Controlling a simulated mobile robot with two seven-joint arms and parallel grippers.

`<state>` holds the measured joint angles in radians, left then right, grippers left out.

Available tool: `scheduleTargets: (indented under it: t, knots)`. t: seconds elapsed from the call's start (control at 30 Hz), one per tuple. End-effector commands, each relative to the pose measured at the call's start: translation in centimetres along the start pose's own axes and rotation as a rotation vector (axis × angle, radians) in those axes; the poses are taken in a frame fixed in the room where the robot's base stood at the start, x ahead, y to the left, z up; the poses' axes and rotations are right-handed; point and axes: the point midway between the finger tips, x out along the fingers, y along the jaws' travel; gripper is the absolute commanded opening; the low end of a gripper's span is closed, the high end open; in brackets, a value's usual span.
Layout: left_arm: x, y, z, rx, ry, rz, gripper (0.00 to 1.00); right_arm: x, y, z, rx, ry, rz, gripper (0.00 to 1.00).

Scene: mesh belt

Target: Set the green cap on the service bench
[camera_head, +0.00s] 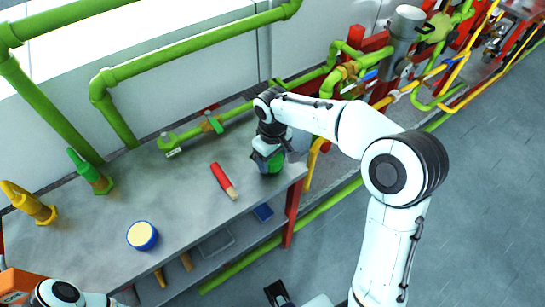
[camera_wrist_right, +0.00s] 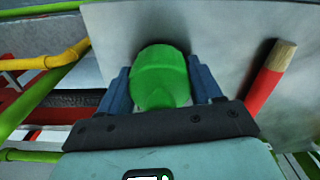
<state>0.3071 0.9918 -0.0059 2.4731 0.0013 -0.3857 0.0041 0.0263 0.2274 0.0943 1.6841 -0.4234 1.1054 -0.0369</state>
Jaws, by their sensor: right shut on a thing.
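The green cap (camera_head: 272,167) is at the right end of the grey service bench (camera_head: 185,200). My right gripper (camera_head: 268,155) points down over it. In the right wrist view the green cap (camera_wrist_right: 160,76) sits between the two blue fingers, with the gripper (camera_wrist_right: 162,88) shut on it. The bench top (camera_wrist_right: 220,45) lies just beyond the cap. I cannot tell whether the cap touches the bench. Part of my left arm shows at the lower left of the head view, but its gripper is not visible.
A red stick with a tan end (camera_head: 224,181) lies left of the cap. A blue and yellow round piece (camera_head: 142,235), a yellow fitting (camera_head: 28,203) and a green fitting (camera_head: 90,172) are farther left. Green pipes (camera_head: 180,58) run behind.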

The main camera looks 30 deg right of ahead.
Motion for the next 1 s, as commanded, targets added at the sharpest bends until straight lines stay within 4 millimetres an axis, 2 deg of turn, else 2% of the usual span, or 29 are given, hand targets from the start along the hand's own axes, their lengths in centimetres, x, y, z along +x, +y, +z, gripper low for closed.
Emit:
scheduleTargets:
  t: [0.13, 0.17, 0.2, 0.23, 0.53, 0.67, 0.77, 1.0]
  knots:
    - [0.2, -0.1, 0.0, 0.000, -0.001, 0.000, 0.43, 0.4, 0.0, 0.0, 0.000, 0.000, 0.000, 0.34]
    - [0.2, -0.1, 0.0, 0.000, -0.001, 0.000, 0.43, 0.4, 0.0, 0.0, 0.000, 0.000, 0.000, 0.68]
    - [0.2, -0.1, 0.0, 0.000, -0.001, 0.000, 0.43, 0.3, 0.0, 0.0, 0.000, 0.001, 0.000, 0.81]
    - [0.2, -0.1, 0.0, 0.000, -0.001, 0.000, 0.43, 0.3, 0.0, 0.0, 0.000, 0.000, 0.000, 0.89]
    - [0.1, -0.1, 0.0, 0.000, 0.000, 0.000, 0.43, 0.2, 0.0, 0.0, 0.000, 0.000, 0.000, 0.89]
    - [-0.2, 0.1, 0.0, 0.000, 0.001, 0.000, 0.43, -0.8, 0.0, -0.1, 0.000, 0.003, 0.001, 0.89]
    - [-0.4, 0.2, 0.0, 0.001, 0.002, 0.001, 0.43, -2.6, 0.0, -0.1, 0.000, 0.005, 0.002, 0.89]
    - [-1.3, 0.5, -0.1, 0.002, 0.005, 0.002, 0.43, -7.9, 0.0, -0.1, 0.001, 0.006, 0.001, 0.89]
